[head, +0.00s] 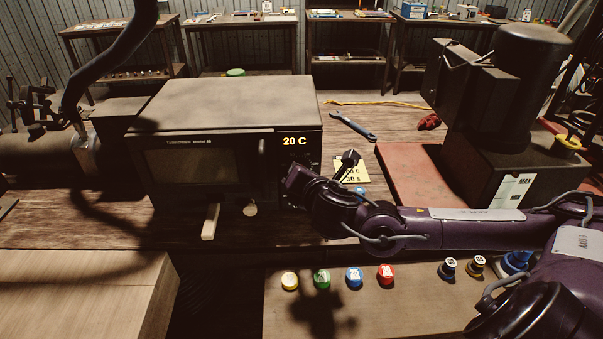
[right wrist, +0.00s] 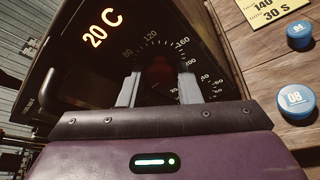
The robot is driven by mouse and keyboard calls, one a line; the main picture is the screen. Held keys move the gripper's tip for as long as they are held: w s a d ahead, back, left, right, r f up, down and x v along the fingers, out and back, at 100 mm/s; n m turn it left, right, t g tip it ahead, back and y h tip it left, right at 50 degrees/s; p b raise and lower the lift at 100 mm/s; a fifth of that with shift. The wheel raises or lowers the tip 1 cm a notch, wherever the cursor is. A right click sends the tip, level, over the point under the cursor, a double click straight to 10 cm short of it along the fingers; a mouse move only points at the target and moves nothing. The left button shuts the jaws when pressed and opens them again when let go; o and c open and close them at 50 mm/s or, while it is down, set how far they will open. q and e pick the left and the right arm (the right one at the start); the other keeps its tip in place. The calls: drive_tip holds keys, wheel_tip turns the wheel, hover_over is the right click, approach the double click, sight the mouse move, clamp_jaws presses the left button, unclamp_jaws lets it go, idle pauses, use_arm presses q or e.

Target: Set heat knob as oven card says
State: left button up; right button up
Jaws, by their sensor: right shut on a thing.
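The oven (head: 225,125) is a dark box on the wooden bench in the head view, and its display reads 20 C. The yellow oven card (head: 350,172) lies right of the oven. In the right wrist view the card (right wrist: 280,14) reads 140 and 30 S. My right gripper (head: 289,186) is at the right end of the oven's front panel. In the right wrist view its two fingers (right wrist: 160,90) are shut on the dark heat knob (right wrist: 162,72), inside a printed scale with marks such as 80, 120 and 160. The knob's pointer cannot be made out. My left gripper is out of view.
Blue caps (right wrist: 296,100) stand beside the card near my right gripper. Yellow, green, blue and red caps (head: 354,277) stand on the front bench. A wrench (head: 352,126) lies behind the card. A large dark machine (head: 505,110) stands at the right.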

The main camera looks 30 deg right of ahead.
drive_tip(key=shift+w+a+f+m+t+h+b, duration=0.1)
drive_tip(key=shift+f+m+t+h+b, duration=0.65)
drive_tip(key=shift+m+b, duration=3.3)
drive_tip(key=shift+w+a+m+t+h+b, duration=0.1)
drive_tip(key=shift+m+t+h+b, duration=1.4)
drive_tip(key=shift+m, duration=5.5)
drive_tip(key=shift+a+f+m+t+h+b, duration=0.1)
drive_tip(key=shift+f+m+t+h+b, duration=0.2)
drive_tip(key=shift+m+h+b, duration=3.5)
drive_tip(key=m+y+p, duration=0.3)
drive_tip(key=m, duration=0.1)
drive_tip(key=shift+y, duration=0.35)
drive_tip(key=o, duration=0.7)
drive_tip(key=shift+o, duration=1.2)
drive_tip(key=shift+r, duration=0.15)
